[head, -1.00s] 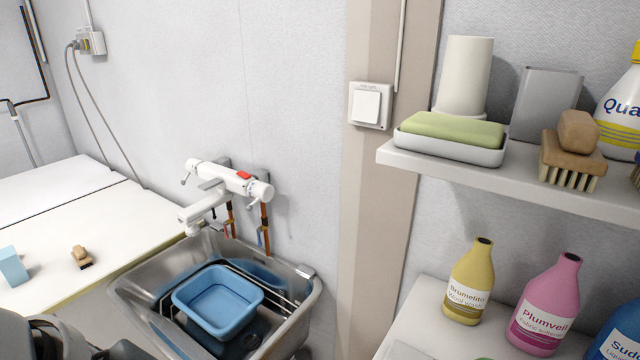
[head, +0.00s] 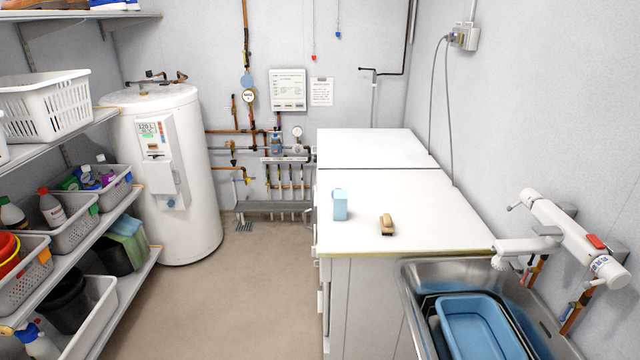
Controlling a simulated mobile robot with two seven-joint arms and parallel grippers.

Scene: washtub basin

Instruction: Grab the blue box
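A small light-blue box (head: 340,205) stands upright on the white counter top, near its left edge. A small wooden brush (head: 387,225) lies to its right, apart from it. A blue plastic basin (head: 482,328) sits in the metal sink at the lower right; it is open and shallow. Neither of my grippers shows in the head view now.
The white counter (head: 440,222) borders the metal sink (head: 411,279), with a white tap (head: 570,237) above it. Shelves with baskets (head: 45,105) line the left side. A white water heater (head: 190,230) stands at the back. The floor (head: 240,290) between is clear.

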